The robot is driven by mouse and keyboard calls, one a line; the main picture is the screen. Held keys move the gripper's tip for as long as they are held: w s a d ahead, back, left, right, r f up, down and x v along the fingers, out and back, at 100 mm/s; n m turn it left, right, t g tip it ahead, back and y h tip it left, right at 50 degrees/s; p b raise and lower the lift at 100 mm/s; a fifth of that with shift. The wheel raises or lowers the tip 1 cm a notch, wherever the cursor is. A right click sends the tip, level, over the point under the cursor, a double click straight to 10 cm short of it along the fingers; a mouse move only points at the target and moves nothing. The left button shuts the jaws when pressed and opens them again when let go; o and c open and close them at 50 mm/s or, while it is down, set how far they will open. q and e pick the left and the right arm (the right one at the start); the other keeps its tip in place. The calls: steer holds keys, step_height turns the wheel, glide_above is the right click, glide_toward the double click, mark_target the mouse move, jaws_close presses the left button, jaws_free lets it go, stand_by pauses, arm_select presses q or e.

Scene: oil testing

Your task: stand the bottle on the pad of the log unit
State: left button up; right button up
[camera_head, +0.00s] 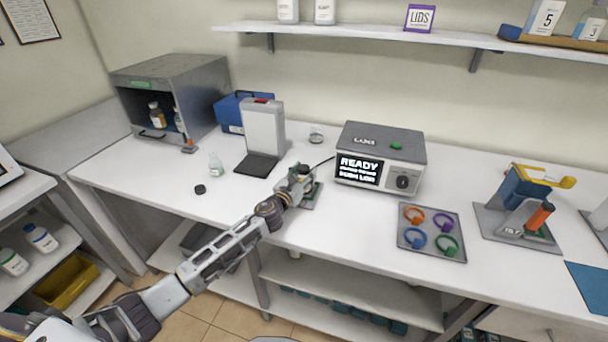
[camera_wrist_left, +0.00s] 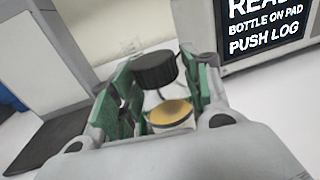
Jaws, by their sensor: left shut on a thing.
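My left gripper (camera_head: 303,184) reaches over the table just left of the log unit (camera_head: 408,150), whose screen reads READY. It is shut on a small clear bottle (camera_wrist_left: 150,101) with a black cap (camera_wrist_left: 154,70) and an amber-yellow part (camera_wrist_left: 170,112) between the green finger pads. A grey pad (camera_head: 313,203) shows in part under the gripper, in front of the log unit's left side. The gripper hides most of it. I cannot tell whether the bottle's base touches the pad. The log unit's screen (camera_wrist_left: 262,25) also shows in the left wrist view. My right gripper is out of view.
A grey upright stand (camera_head: 263,130) is behind and left of the gripper. A small flask (camera_head: 216,164) and a loose black cap (camera_head: 200,189) lie farther left.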

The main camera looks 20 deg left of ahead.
arm_select(q)
steer(key=o, duration=0.9)
steer(key=shift+o, duration=0.5)
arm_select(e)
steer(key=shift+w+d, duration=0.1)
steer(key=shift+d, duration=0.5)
